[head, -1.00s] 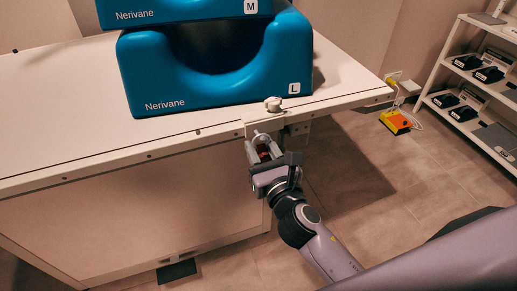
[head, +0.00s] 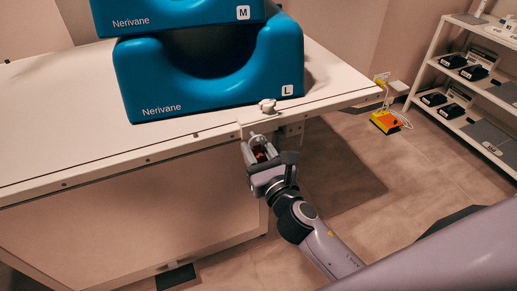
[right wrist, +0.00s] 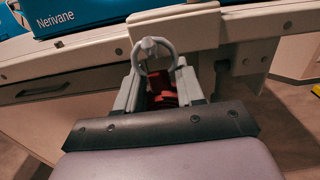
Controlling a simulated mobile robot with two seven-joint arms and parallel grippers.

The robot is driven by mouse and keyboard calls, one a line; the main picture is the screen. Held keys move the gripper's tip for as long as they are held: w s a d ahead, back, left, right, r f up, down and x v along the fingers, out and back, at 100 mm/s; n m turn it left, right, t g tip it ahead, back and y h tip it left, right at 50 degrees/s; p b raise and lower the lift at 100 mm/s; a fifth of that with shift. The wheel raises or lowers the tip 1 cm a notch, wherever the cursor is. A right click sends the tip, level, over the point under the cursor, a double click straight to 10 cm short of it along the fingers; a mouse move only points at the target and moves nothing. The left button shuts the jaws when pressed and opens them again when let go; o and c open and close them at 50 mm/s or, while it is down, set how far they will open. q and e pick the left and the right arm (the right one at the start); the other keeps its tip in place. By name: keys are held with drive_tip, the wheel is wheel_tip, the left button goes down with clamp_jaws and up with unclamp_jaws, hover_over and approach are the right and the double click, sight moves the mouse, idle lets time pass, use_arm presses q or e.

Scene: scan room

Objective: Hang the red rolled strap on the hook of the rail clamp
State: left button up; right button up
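The red rolled strap (right wrist: 161,92) sits between the two fingers of my right gripper (right wrist: 160,85), which is shut on it. It also shows as a small dark red patch in the head view (head: 260,156). A grey metal ring (right wrist: 140,65) stands up above the strap at the fingertips. The pale rail clamp (right wrist: 185,27) is on the table's side rail just beyond. Its knob (head: 267,106) shows above the tabletop edge. A small grey tip shows inside the ring's upper part; I cannot tell whether the ring is around the hook. My left gripper is out of view.
Blue Nerivane cushions marked M (head: 180,15) and L (head: 205,85) are stacked on the white table (head: 60,140), close behind the clamp. A shelf rack (head: 440,55) stands at the right. An orange-yellow box (head: 384,122) with a cable lies on the floor.

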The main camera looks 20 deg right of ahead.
drive_tip(key=shift+o, duration=1.3)
drive_tip(key=shift+w+d+f, duration=0.1)
drive_tip(key=shift+w+f, duration=0.05)
drive_tip(key=shift+w, duration=0.1)
drive_tip(key=shift+o, duration=0.6)
drive_tip(key=shift+s+f, duration=0.35)
drive_tip(key=shift+s, duration=0.35)
drive_tip(key=s, duration=0.5)
drive_tip(key=shift+r, duration=0.3)
drive_tip(key=shift+s+r+b, duration=0.15)
drive_tip(key=shift+s+b, duration=0.15)
drive_tip(key=shift+s, duration=0.3)
